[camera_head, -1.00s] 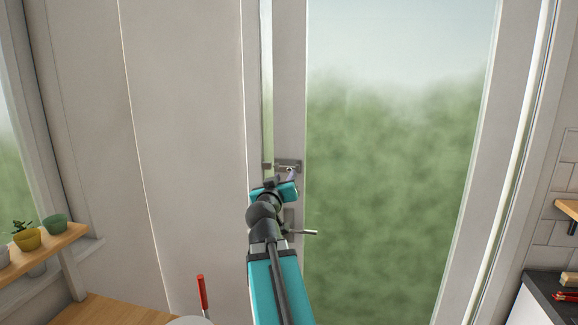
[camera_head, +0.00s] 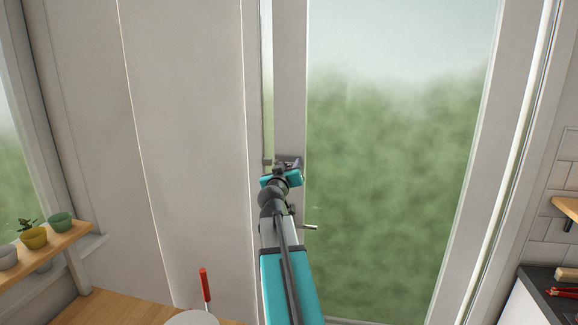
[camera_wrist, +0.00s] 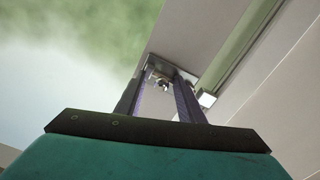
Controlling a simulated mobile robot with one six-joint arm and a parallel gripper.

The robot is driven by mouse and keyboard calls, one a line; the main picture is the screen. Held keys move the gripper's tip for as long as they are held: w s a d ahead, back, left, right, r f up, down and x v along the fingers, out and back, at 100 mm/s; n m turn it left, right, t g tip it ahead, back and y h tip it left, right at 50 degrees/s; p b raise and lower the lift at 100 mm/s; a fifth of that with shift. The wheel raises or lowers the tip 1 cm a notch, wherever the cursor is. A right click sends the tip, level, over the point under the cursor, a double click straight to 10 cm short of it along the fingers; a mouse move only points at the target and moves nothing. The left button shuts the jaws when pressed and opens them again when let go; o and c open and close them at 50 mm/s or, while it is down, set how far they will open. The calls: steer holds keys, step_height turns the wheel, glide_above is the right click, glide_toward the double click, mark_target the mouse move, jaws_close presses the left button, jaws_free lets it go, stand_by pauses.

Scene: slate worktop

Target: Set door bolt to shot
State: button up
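The door bolt (camera_head: 287,159) is a small grey metal fitting on the pale door stile, left of the glass. In the wrist view the bolt's plate (camera_wrist: 172,66) shows with a round metal knob (camera_wrist: 160,81) on it. A small light keeper block (camera_wrist: 207,98) sits beside the plate; it also shows in the head view (camera_head: 267,161). My gripper (camera_wrist: 160,82) is open, one finger on each side of the knob, with gaps visible. In the head view my gripper (camera_head: 287,166) covers part of the bolt. Whether the rod enters the keeper is hidden.
A door handle (camera_head: 310,227) sticks out to the right below the bolt, close to my arm. A shelf (camera_head: 50,244) with small pots is at the left. A red-handled object (camera_head: 205,285) stands at the bottom. A dark counter (camera_head: 550,293) is at right.

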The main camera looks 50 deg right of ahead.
steer(key=shift+d, duration=0.1)
steer(key=shift+w, duration=0.1)
jaws_close()
steer(key=shift+d+f, duration=0.1)
